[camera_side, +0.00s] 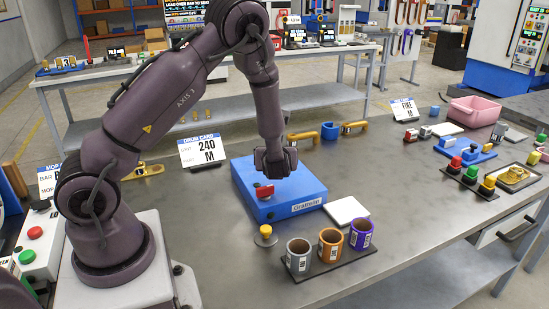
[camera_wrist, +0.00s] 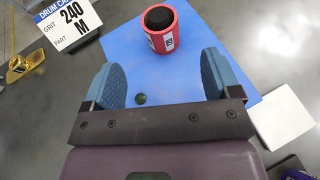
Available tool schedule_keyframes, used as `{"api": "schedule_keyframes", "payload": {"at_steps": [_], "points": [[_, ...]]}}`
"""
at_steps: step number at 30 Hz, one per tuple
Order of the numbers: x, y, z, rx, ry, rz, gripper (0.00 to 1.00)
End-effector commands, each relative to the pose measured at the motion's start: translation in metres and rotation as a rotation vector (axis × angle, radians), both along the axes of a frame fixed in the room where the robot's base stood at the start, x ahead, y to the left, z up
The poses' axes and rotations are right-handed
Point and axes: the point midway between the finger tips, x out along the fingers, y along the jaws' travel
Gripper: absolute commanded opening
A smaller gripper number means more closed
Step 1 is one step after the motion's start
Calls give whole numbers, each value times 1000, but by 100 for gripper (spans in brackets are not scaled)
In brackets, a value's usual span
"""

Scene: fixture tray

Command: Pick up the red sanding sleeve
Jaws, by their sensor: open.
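The red sanding sleeve (camera_wrist: 160,42) stands on the blue fixture block (camera_wrist: 150,70), with a white label on its side and a dark core in its open top. In the side view the sleeve (camera_side: 265,192) shows small and red on the blue block (camera_side: 305,190), below my gripper (camera_side: 272,168). In the wrist view my gripper (camera_wrist: 160,82) is open, its two blue pads apart with nothing between them. The sleeve lies beyond the pads, roughly centred between them. A small dark green dot (camera_wrist: 140,98) shows on the block between the pads.
A dark holder with grey (camera_side: 298,256), orange (camera_side: 330,245) and purple (camera_side: 360,235) sleeves stands front right of the block. A white pad (camera_side: 346,211) lies beside the block. A yellow-topped button (camera_side: 265,234) stands in front. A "240 M" card (camera_side: 202,150) stands behind left.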

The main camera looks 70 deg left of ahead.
Motion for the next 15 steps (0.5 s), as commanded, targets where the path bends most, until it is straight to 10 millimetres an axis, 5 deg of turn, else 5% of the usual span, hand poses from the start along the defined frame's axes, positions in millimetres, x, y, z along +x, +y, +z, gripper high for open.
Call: {"api": "schedule_keyframes", "payload": {"at_steps": [6,15], "points": [[13,37,-17,-1,1,7,83],[23,60,-28,-1,0,7,83]]}}
